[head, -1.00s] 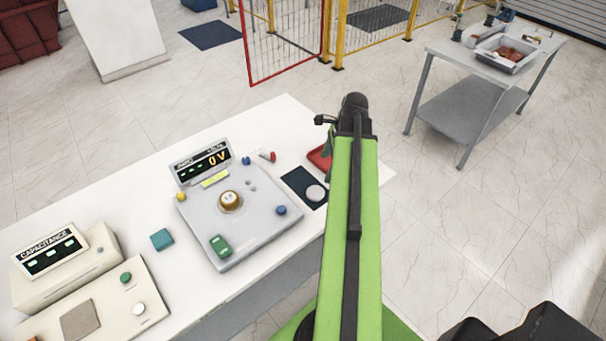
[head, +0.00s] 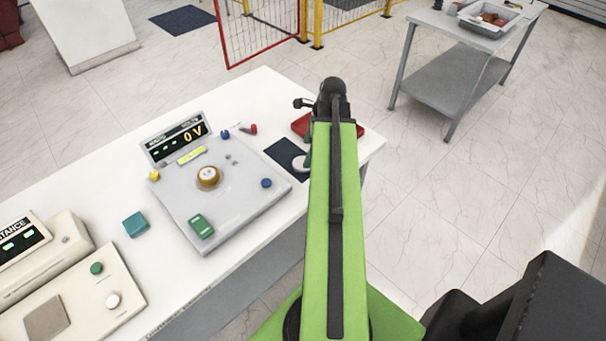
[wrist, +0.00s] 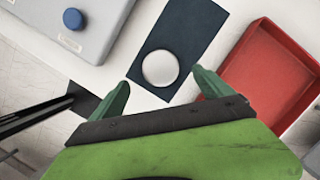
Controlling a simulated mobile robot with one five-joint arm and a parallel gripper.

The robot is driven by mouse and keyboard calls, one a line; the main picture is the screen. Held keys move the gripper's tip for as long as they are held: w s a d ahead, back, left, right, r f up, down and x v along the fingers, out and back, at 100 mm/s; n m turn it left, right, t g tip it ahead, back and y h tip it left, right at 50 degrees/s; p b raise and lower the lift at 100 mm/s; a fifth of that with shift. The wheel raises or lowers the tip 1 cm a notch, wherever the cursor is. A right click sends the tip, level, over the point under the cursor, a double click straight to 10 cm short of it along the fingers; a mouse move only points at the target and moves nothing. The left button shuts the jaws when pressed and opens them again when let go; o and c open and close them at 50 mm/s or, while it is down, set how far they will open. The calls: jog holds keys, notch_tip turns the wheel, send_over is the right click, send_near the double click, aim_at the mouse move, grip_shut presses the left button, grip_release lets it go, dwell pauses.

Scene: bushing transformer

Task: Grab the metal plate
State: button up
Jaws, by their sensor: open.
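A round, pale silvery disc (wrist: 160,68), which looks like the metal plate, lies on the near end of a dark blue mat (wrist: 190,32) on the white table. In the head view the disc (head: 299,164) is partly hidden by my green arm. My gripper (wrist: 161,76) is open, with its two green fingers apart. In the wrist view the disc shows between and just beyond the fingertips, with nothing held. I cannot tell the height of the fingers above the table. In the head view the gripper is mostly hidden behind my arm.
A red tray (wrist: 268,75) lies right of the mat. A grey meter box (head: 221,196) with a 0 V display stands left of it. A grey side table (head: 455,77) stands at the back right.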

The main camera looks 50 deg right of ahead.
jog(key=shift+f, duration=0.25)
jog(key=b+x, duration=0.5)
jog(key=shift+f, duration=0.25)
jog(key=shift+r, duration=0.2)
jog(key=c, duration=1.7)
jog(key=shift+o, duration=0.2)
jog(key=shift+d, duration=0.1)
